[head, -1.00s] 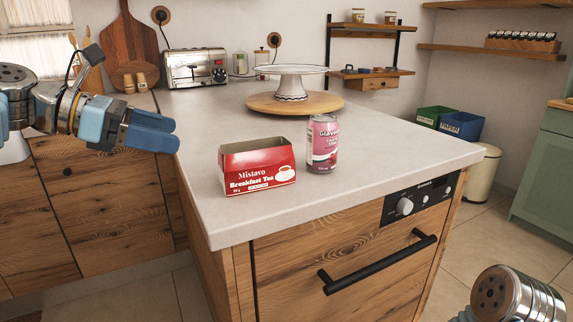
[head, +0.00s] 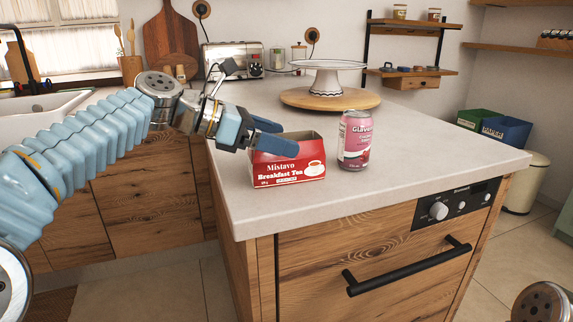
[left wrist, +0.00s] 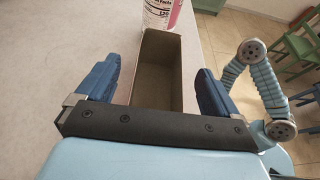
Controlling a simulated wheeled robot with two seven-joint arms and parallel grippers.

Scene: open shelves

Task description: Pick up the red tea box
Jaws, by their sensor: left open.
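The red tea box (head: 288,171), open at the top and labelled "Mistavo Breakfast Tea", stands upright near the counter's front left edge. My left gripper (head: 275,138) is open at the box's upper left side, with one finger overlapping its top in the head view. In the left wrist view the open box (left wrist: 158,75) shows its empty-looking inside between the two spread blue fingers (left wrist: 158,88); I cannot tell whether they touch it. My right gripper is out of view; only part of my right arm shows at the lower right.
A pink and white can (head: 355,140) stands close to the right of the box. A toaster (head: 235,62) stands further back. The counter's right part (head: 440,150) is clear.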

